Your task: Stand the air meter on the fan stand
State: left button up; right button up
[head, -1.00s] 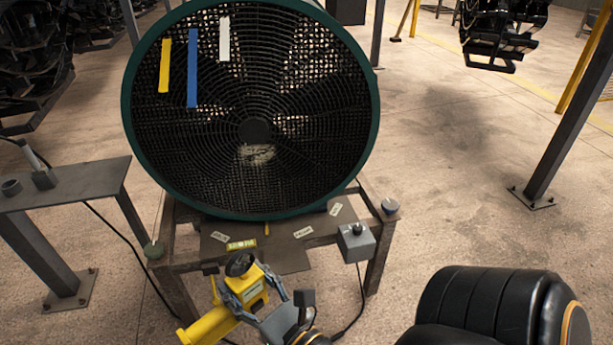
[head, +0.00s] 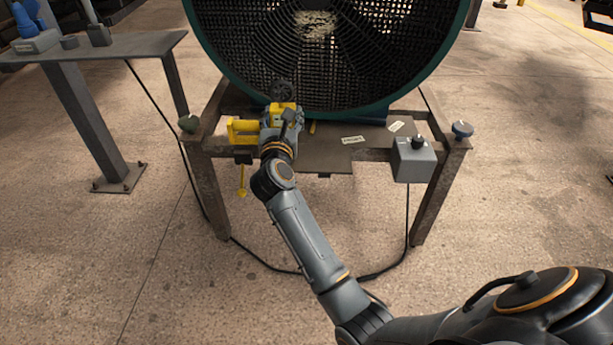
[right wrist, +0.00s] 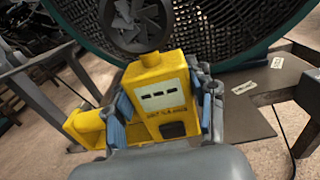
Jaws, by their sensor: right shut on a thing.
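The air meter (head: 284,108) is yellow with a dark vaned wheel on top and a yellow handle at its left. It looks upright in the head view. My right gripper (head: 281,124) is shut on its body, with a finger on each side in the right wrist view (right wrist: 163,100). The fan stand (head: 330,158) is a rusty metal frame with a dark plate under the big fan (head: 320,60). The meter is over the stand's front left part, close before the fan. I cannot tell whether its base touches the plate. My left gripper is not in view.
A grey switch box (head: 413,160) sits at the stand's front right, with a blue-grey knob (head: 462,130) beside it. A side table (head: 130,45) stands at left. Cables hang below. Paper tags lie on the plate.

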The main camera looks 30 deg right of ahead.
jog(key=shift+w+f, duration=0.2)
jog(key=shift+w, duration=0.3)
jog(key=shift+w+d+b, duration=0.15)
jog(key=shift+b, duration=0.15)
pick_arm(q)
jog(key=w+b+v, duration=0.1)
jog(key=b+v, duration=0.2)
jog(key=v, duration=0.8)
pick_arm(e)
jog(key=d+f+b, duration=0.1)
jog(key=d+f, duration=0.7)
jog(key=d, duration=0.1)
jog(key=d+f+b, duration=0.1)
jog(key=d+f, duration=0.3)
jog(key=shift+w+d+f+b, duration=0.2)
jog(key=shift+w+d+b, duration=0.15)
jog(key=shift+w+d, duration=0.05)
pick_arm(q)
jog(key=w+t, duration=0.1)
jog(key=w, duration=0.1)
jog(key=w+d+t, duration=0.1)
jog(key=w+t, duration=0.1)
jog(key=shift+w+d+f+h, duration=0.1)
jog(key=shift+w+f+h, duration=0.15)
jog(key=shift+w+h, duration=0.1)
pick_arm(e)
jog(key=shift+f, duration=0.15)
